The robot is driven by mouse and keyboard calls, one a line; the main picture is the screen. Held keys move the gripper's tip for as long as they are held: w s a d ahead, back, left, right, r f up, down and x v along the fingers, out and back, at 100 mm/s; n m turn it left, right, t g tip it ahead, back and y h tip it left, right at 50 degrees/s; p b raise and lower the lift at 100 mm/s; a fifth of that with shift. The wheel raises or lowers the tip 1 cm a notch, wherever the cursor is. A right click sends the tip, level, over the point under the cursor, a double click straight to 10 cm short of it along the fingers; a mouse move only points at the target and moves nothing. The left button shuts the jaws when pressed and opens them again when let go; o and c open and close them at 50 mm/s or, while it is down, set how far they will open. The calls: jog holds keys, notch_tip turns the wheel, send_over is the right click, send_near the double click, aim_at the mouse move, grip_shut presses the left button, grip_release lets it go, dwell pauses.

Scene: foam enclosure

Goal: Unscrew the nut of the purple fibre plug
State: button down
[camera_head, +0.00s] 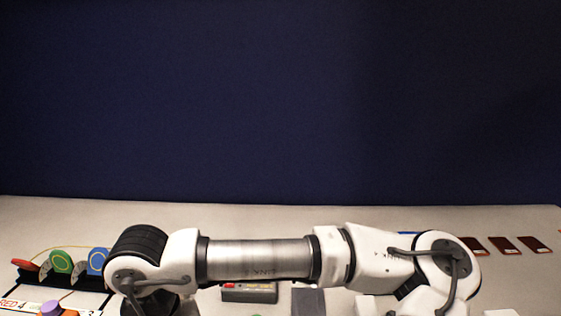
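A small purple round piece (50,308) shows at the bottom left edge of the head view, partly cut off by the frame. It looks like the purple fibre plug, but its nut cannot be made out. My arm lies across the lower middle of the view. Its left end bends down just right of the purple piece, and my gripper is not visible.
Green (61,261), blue (97,261) and red (25,265) round pieces stand in a row at left, near a thin yellow cable. A grey box (249,292) sits below my arm. Brown flat pieces (502,244) lie at right.

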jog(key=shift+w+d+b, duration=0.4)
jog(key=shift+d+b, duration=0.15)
jog(key=shift+b, duration=1.2)
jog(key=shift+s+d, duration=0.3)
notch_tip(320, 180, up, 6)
jog(key=p, duration=0.3)
